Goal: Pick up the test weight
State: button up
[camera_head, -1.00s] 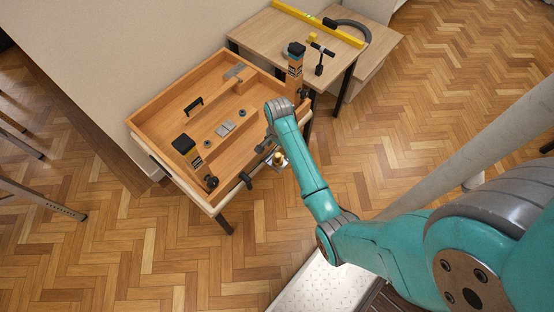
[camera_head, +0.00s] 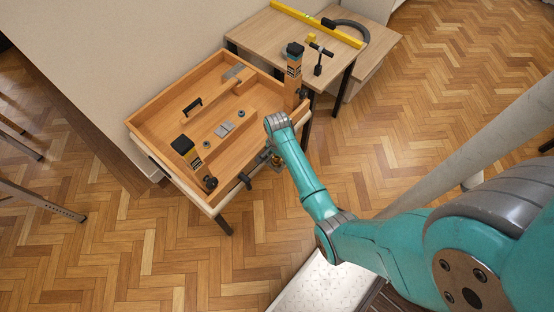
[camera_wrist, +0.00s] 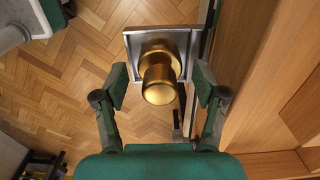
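The test weight (camera_wrist: 160,75) is a brass, knobbed cylinder on a small square grey plate (camera_wrist: 133,47), in the upper middle of the wrist view. In the head view it is small and mostly hidden beside my gripper (camera_head: 266,158), just off the front right side of the wooden tray-topped bench. My gripper (camera_wrist: 161,86) is open in the wrist view, with one finger on each side of the weight. Gaps show between the fingers and the brass, so it appears untouched.
The bench's raised wooden rim (camera_head: 213,207) runs close beside the weight; it also fills the right of the wrist view (camera_wrist: 240,75). A black clamp handle (camera_head: 245,180) sticks out nearby. A second table (camera_head: 262,35) stands behind. Open parquet lies in front.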

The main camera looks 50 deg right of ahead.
grip_shut()
jog(key=shift+r, duration=0.15)
notch_tip(320, 180, up, 10)
jog(key=shift+f, duration=0.1)
dwell(0.3)
